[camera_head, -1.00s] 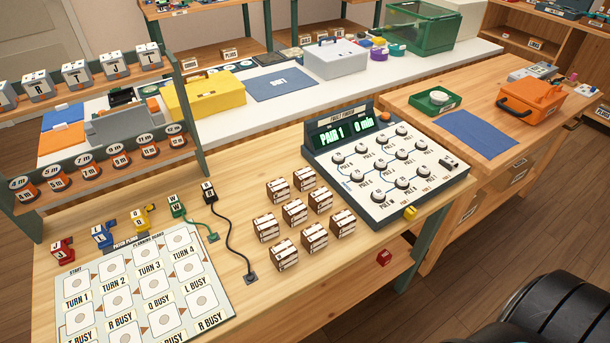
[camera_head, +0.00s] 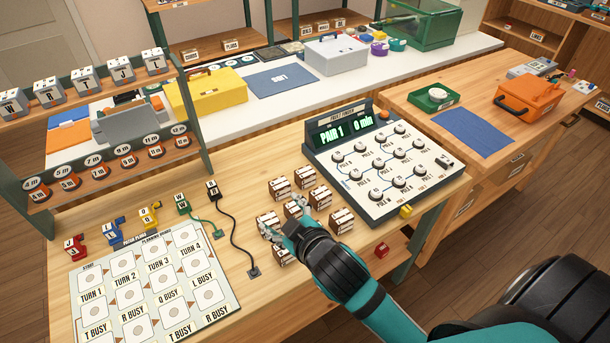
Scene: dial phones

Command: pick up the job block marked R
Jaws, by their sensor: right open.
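A grey block marked R (camera_head: 49,93) stands on the upper shelf at the left, between a block marked W (camera_head: 12,104) and one marked T (camera_head: 82,82). My right gripper (camera_head: 285,217) is open over the group of brown-and-white blocks (camera_head: 279,188) on the table, far to the right of the R block. The gripper and forearm hide some of these blocks. I cannot tell whether its fingers touch any of them. My left gripper is not in view.
A planning board (camera_head: 150,275) lies at the front left, with coloured lettered plugs (camera_head: 110,232) behind it. A lower shelf (camera_head: 105,182) holds round orange-based pieces. The fault finder console (camera_head: 385,165) stands right of the brown-and-white blocks. Black and green cords lie on the table.

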